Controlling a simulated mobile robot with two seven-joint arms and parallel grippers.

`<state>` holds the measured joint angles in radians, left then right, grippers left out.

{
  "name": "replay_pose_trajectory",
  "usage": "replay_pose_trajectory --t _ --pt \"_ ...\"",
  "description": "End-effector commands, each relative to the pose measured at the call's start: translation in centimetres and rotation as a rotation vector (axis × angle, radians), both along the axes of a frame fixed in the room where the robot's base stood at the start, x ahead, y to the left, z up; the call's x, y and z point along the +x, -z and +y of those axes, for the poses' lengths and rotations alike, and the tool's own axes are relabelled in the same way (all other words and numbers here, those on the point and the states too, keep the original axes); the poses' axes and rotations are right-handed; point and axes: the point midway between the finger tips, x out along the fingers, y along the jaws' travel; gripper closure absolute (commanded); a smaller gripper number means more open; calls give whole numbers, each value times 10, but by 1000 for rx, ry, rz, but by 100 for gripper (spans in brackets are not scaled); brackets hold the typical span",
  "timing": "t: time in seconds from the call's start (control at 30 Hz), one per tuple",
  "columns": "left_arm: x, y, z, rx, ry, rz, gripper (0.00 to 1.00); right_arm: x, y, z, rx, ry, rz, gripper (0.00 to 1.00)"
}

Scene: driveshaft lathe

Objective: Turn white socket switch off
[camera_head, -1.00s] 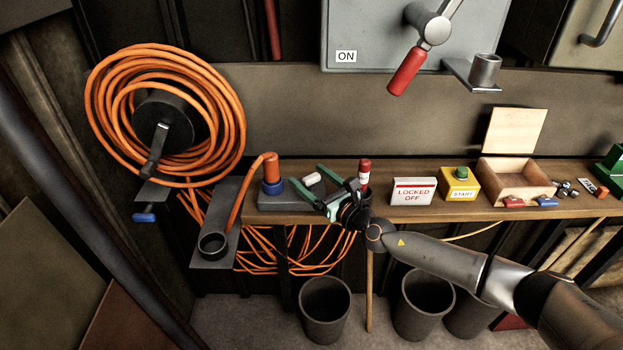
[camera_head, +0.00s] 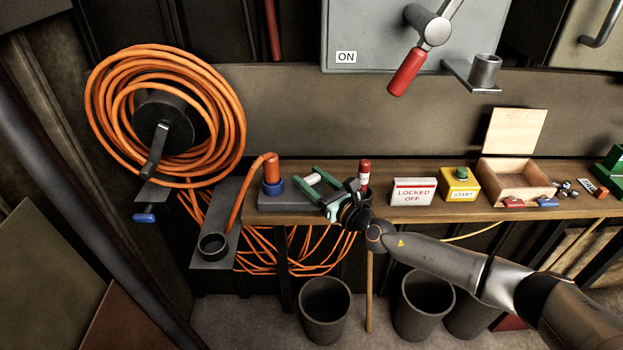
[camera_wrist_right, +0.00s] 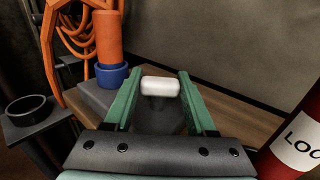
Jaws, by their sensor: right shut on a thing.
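The white socket switch (camera_head: 313,179) sits on the grey socket base (camera_head: 283,203) on the workbench. It also shows in the right wrist view (camera_wrist_right: 160,86) as a white block on a dark stem. My right gripper (camera_head: 309,182) has its green fingers on either side of the switch and is shut on it. The fingertips (camera_wrist_right: 160,84) flank it left and right in the wrist view. An orange plug with a blue collar (camera_head: 272,178) stands upright in the socket base, left of the switch. My left gripper is not in view.
A red cylinder with a white label (camera_head: 364,176) stands close beside my right gripper. A "LOCKED OFF" sign (camera_head: 413,191), a yellow start button box (camera_head: 460,184) and an open wooden box (camera_head: 515,183) are further right. An orange cable reel (camera_head: 165,115) hangs left.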

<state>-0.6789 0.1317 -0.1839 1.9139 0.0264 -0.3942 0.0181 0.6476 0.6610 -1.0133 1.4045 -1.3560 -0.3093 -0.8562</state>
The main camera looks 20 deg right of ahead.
Motion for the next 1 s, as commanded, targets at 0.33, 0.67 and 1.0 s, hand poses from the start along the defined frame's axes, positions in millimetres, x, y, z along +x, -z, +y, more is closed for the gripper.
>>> replay_pose_trajectory --t 0.33,0.67,1.0 --pt "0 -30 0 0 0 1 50 -1 -5 1 4 93 5 99" --pt "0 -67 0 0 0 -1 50 -1 -3 2 4 335 6 99" --pt "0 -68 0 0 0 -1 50 0 1 2 2 560 4 99"
